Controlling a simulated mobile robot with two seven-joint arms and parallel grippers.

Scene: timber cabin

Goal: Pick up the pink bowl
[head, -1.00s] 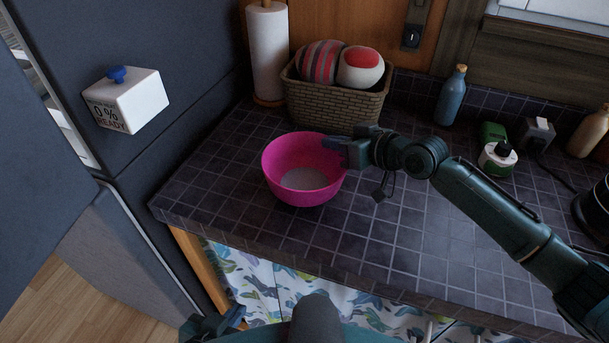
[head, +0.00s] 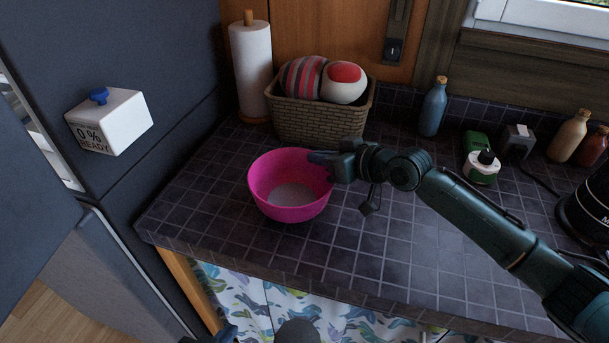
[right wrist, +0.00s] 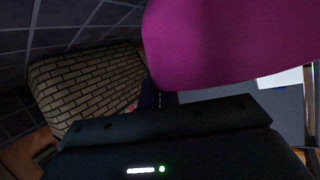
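The pink bowl (head: 290,205) sits upright at the left part of the dark tiled counter, in front of the wicker basket. My right gripper (head: 321,158) is at the bowl's right rim, with its fingertips over the rim and seemingly closed on it. In the right wrist view the bowl's wall (right wrist: 235,40) fills the upper right, right against the dark fingers (right wrist: 155,95). I cannot tell whether the bowl touches the counter. My left gripper (head: 226,335) barely shows at the bottom edge, and its fingers cannot be made out.
The basket (head: 320,122) with striped and red-white round items and a paper towel roll (head: 252,75) stand behind the bowl. A tall dark cabinet (head: 150,50) borders the left. The front middle counter is clear.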

